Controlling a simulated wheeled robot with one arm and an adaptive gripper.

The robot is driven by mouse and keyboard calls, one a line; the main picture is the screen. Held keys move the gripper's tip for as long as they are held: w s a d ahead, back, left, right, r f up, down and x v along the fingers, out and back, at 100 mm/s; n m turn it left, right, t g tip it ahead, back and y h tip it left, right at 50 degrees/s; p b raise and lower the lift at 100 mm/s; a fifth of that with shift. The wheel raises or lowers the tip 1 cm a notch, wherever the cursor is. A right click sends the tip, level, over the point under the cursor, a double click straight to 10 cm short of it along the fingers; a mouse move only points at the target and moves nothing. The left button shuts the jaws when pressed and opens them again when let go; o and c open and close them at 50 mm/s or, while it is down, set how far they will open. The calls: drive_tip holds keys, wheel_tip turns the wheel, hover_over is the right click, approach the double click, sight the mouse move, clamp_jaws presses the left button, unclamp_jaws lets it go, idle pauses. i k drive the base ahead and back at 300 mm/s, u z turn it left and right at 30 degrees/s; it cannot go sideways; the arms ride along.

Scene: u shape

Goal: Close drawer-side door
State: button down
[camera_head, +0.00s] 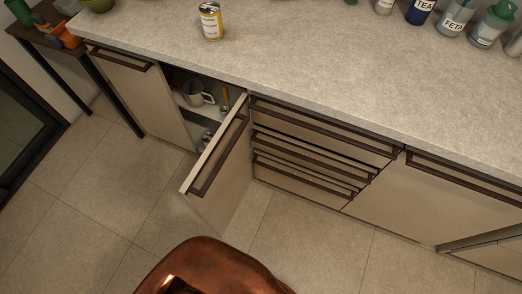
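The drawer-side door (222,176) is a beige cabinet door with a dark brown handle (219,157) along its upper part. It stands open, swung out from the cabinet next to the drawers (312,157). Its hinge side is by the drawer stack and its free edge points toward me, down and to the left. The open cabinet (187,87) shows a grey mug and other small items on shelves inside. A copper-coloured part of my own body shows at the bottom of the view. My gripper is not in view.
The other door (138,93) of this cabinet, on the left, looks shut. A grey countertop (290,60) runs above, with a yellow-labelled can (211,21) and several jars at the back right. Another cabinet front (440,196) is on the right. Tiled floor (100,195) is clear at the left.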

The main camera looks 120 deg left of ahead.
sight(216, 185)
drive_tip(key=u, duration=3.25)
drive_tip(key=k, duration=1.15)
drive_tip(key=u, duration=1.35)
drive_tip(key=i, duration=0.5)
